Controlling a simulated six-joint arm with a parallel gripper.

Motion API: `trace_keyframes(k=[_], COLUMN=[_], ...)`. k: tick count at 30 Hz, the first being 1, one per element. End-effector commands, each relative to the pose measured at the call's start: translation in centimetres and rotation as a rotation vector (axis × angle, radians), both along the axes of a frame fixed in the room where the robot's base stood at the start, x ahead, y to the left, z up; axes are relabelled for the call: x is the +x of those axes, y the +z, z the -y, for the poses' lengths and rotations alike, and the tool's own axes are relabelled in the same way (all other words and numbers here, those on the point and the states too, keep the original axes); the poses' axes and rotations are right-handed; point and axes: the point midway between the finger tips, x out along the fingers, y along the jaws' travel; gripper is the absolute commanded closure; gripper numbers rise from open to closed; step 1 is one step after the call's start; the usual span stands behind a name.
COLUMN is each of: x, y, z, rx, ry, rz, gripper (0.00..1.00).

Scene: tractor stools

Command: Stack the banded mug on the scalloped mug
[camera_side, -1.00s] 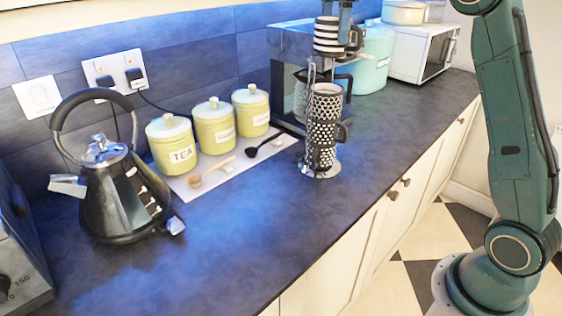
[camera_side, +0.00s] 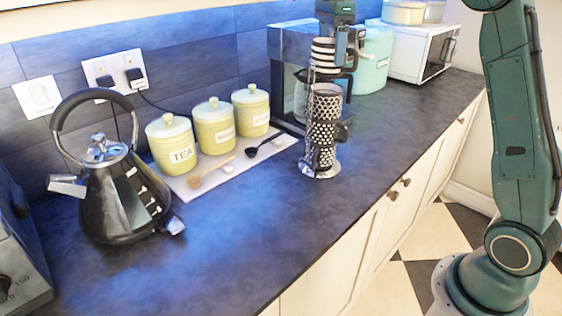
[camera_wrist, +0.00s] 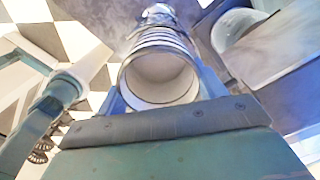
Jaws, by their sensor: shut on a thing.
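The banded mug (camera_side: 322,54), with black and white stripes, is upright in the jaws of my gripper (camera_side: 335,30), which is shut on it. In the wrist view the mug (camera_wrist: 162,75) shows its open white mouth between the two fingers (camera_wrist: 163,96). Directly below it, in a metal stand, is a column of black and white patterned mugs. The upper one, with a scale-like pattern, looks like the scalloped mug (camera_side: 324,103).
Another patterned mug (camera_side: 321,150) is at the bottom of the stand (camera_side: 318,173). A coffee machine (camera_side: 284,60) with a glass jug is close behind. Yellow canisters (camera_side: 214,126) and a kettle (camera_side: 122,190) stand to the left. The front of the counter (camera_side: 255,230) is clear.

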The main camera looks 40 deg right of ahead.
Motion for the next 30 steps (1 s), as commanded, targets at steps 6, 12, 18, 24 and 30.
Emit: trace_keyframes(k=[6,12,18,24,30], x=[0.0,0.0,0.0,0.0,0.0], y=[-0.3,-2.0,-3.4,-3.5,-3.7], z=[0.0,0.0,0.0,0.0,0.0], rx=[0.000,0.000,-0.001,-0.001,-0.001], ry=[0.000,0.000,0.000,0.000,0.000], rz=[0.001,0.000,0.002,0.003,0.002], gripper=[0.61,0.61,0.61,0.61,0.61])
